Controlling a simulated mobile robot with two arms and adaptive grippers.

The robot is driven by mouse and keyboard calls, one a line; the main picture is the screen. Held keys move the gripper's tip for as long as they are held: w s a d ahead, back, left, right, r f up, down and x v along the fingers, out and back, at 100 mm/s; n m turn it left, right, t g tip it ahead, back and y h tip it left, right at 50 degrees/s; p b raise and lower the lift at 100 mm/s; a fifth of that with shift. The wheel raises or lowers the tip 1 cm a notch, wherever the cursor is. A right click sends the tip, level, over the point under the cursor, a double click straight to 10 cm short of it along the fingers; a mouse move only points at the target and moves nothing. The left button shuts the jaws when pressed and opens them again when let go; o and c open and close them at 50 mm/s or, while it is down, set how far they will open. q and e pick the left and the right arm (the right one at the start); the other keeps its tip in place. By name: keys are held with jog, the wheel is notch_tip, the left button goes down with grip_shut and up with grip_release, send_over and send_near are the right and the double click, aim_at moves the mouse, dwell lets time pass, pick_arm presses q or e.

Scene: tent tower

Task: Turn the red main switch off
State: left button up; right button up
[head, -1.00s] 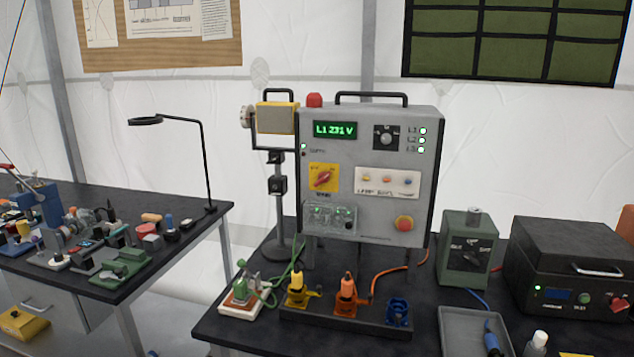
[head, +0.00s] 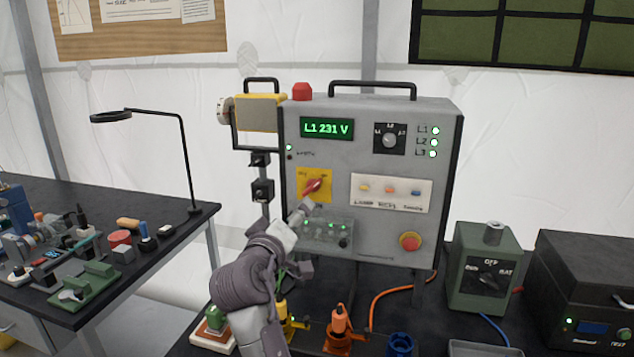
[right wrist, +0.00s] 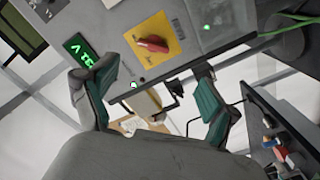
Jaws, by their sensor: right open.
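The red main switch (head: 314,187) sits on a yellow plate (head: 301,195) on the front of the grey panel box (head: 375,240). Its red handle is slanted, lower left to upper right. In the right wrist view the switch (right wrist: 152,44) lies beyond and above the gap between my fingers. My right gripper (head: 304,208) is in front of the panel, just below the switch, and partly covers the plate's lower edge. In the right wrist view my right gripper (right wrist: 141,80) is open and empty, its fingers apart from the handle. My left gripper is out of view.
The display (head: 327,128) reads L1 231 V, and green lamps are lit. A red mushroom button (head: 410,241) is at the panel's lower right. A clear-covered box (head: 326,232) sits under the switch. Coloured plugs and an orange cable (head: 400,289) are in front.

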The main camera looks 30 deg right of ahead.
aim_at(309, 187)
jog(key=p+x, duration=0.1)
jog(key=x, duration=0.3)
jog(key=r+p+x, duration=0.1)
jog(key=x, duration=0.2)
jog(key=p+x, duration=0.1)
jog(key=x, duration=0.3)
jog(key=shift+w+d+r+p, duration=0.2)
jog(key=shift+d+r+p, duration=0.1)
jog(key=shift+r, duration=0.1)
jog(key=shift+w+d+f, duration=0.1)
jog(key=shift+w+d, duration=0.05)
jog(key=shift+w, duration=0.05)
jog(key=shift+w+d, duration=0.15)
jog(key=c, duration=1.1)
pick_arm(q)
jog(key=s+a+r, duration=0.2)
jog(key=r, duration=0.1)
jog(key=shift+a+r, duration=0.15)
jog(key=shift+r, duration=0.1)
pick_arm(e)
jog(key=shift+c, duration=0.2)
